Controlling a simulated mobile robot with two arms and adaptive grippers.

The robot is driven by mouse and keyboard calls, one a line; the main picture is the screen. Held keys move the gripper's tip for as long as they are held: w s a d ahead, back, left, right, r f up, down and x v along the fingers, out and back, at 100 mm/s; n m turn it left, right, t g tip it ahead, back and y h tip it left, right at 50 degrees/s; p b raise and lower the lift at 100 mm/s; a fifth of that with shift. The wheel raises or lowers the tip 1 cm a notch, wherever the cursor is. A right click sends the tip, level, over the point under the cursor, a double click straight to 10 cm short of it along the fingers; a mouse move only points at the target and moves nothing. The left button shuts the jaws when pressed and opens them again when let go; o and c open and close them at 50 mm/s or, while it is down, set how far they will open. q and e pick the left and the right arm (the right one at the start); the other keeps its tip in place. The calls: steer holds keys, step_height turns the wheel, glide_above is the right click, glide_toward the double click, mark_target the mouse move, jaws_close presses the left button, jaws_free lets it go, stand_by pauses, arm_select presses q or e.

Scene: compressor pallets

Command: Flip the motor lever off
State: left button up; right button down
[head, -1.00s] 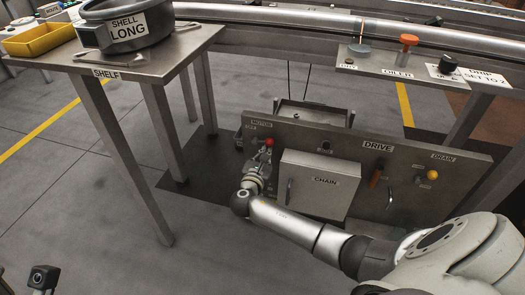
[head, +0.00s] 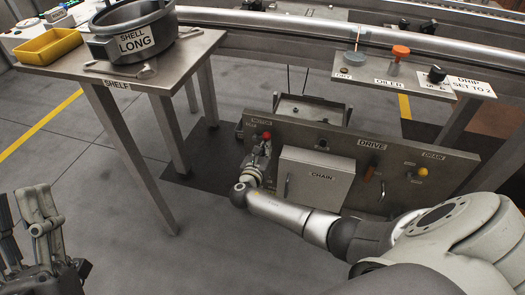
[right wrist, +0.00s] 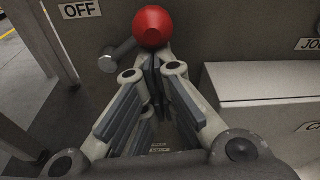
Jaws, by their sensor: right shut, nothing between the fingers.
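The motor lever's red ball knob (head: 267,135) stands at the left end of the drive panel (head: 340,143), below the MOTOR label. In the right wrist view the red knob (right wrist: 153,26) is at top centre, with a grey rod end (right wrist: 108,61) to its lower left. The OFF label (right wrist: 80,10) is left of the knob. My right gripper (right wrist: 152,60) is shut and empty, its tips just below the knob in the picture; whether they touch it I cannot tell. My left gripper (head: 28,198) is at the lower left, far from the panel; its finger gap is unclear.
The CHAIN box (head: 316,180) juts from the panel right of the lever. A drain knob (head: 422,171) is at the right end. The shelf table (head: 115,85), bearing a shell pot (head: 146,40) and a yellow tray (head: 48,46), stands left. Open floor lies between.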

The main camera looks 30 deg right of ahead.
arm_select(q)
steer(key=w+f+g+y+p, duration=0.2)
steer(key=f+g, duration=0.3)
steer(key=f, duration=0.2)
steer(key=w+f+g+y+p, duration=0.2)
steer(key=w+f+g, duration=0.15)
steer(key=f, duration=0.45)
steer(key=s+a+f+g+y+p, duration=0.2)
steer(key=s+a+f+g, duration=0.3)
steer(key=s+f+g, duration=0.5)
steer(key=shift+s+a+f+n+p, duration=0.2)
steer(key=shift+s+f+n+p, duration=0.25)
steer(key=shift+s+f, duration=0.5)
arm_select(e)
steer(key=shift+w+a+r+n+g+h, duration=0.15)
steer(key=shift+r+n, duration=0.25)
steer(key=shift+n, duration=0.45)
steer(key=shift+w+r+n+g+h, duration=0.15)
steer(key=shift+r+n, duration=0.25)
steer(key=shift+n, duration=0.5)
steer(key=shift+a+r+n+g+h, duration=0.15)
steer(key=shift+r+n, duration=0.25)
steer(key=shift+n, duration=0.45)
arm_select(q)
steer(key=shift+w+f+g, duration=0.2)
steer(key=shift+f+g, duration=0.05)
